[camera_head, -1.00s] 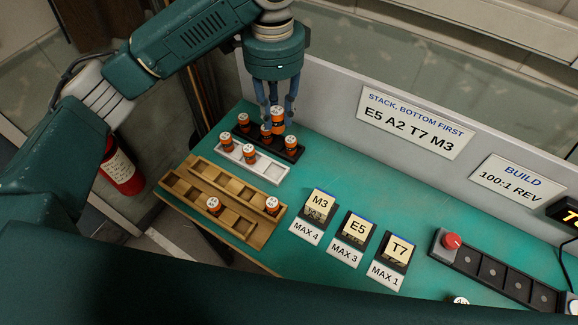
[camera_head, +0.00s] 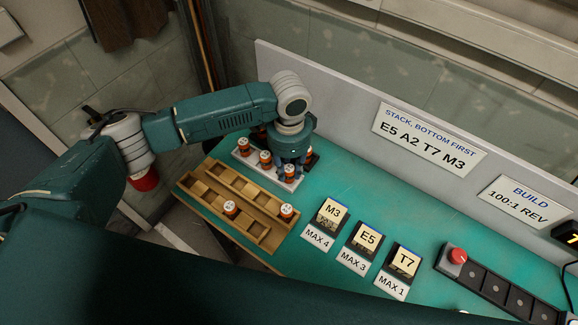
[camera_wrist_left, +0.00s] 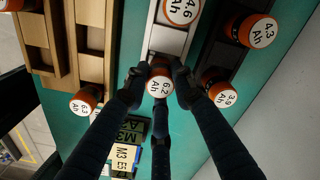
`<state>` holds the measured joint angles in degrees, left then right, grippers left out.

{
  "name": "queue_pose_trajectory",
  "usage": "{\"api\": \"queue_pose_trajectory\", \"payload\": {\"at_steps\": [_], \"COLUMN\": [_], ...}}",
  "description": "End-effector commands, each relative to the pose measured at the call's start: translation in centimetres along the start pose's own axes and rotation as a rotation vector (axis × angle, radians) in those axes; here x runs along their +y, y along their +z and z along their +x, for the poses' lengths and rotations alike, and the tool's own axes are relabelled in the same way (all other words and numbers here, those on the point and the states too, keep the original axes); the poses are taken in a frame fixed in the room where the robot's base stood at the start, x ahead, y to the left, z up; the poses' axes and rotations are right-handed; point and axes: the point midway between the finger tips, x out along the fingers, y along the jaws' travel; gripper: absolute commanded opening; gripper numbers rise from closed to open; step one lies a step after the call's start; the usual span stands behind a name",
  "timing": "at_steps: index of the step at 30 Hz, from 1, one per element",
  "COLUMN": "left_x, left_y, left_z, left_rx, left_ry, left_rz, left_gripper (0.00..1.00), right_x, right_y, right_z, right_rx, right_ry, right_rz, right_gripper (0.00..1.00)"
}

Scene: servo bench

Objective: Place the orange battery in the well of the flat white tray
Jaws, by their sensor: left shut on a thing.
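My left gripper (camera_head: 290,162) is shut on an orange battery with a white top (camera_head: 289,171). Its label reads 6.2 Ah in the left wrist view (camera_wrist_left: 160,84), with the fingers around it. The held battery is upright at the right end of the flat white tray (camera_head: 279,181). I cannot tell whether it rests in the well or is just above it. Two other batteries, at the left end (camera_head: 243,145) and the middle (camera_head: 265,158), stand in the same tray. The gripper hides part of that end. My right gripper is not in view.
A black tray behind, largely hidden, holds batteries labelled 4.3 Ah (camera_wrist_left: 257,31) and 3.9 Ah (camera_wrist_left: 221,93). In front, wooden racks (camera_head: 203,202) hold two batteries. Labelled blocks (camera_head: 330,215) stand to the right. A grey wall backs the bench.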

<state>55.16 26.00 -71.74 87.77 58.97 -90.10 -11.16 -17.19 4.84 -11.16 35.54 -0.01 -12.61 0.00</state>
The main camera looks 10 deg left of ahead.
Motion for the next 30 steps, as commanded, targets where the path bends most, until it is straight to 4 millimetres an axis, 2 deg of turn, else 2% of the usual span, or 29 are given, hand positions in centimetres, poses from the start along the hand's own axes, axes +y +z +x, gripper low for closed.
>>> {"api": "queue_pose_trajectory", "payload": {"at_steps": [4, 11, 12, 15, 25, 30], "left_x": [-0.1, 0.0, -0.1, -0.1, -0.1, -0.2], "left_y": [-0.1, -0.1, 0.0, 0.0, 0.0, -0.2], "left_z": [0.2, 0.4, 0.5, 0.5, 0.1, -1.9], "left_rx": [0.002, 0.001, 0.001, 0.001, 0.001, 0.005], "left_ry": [-0.002, -0.001, -0.001, -0.001, -0.002, -0.005], "left_rz": [0.0, -0.001, -0.001, -0.001, 0.0, 0.0], "left_gripper": [0.0, 0.0, 0.27, 0.44, 0.44, 0.44], "right_x": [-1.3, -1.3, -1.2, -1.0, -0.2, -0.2], "right_y": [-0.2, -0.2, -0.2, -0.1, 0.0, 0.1], "right_z": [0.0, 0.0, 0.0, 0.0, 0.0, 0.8], "right_rx": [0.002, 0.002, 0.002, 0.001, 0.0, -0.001], "right_ry": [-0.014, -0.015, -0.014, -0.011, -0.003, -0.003], "right_rz": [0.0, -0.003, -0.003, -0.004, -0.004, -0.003], "right_gripper": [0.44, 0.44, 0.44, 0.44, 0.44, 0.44]}}
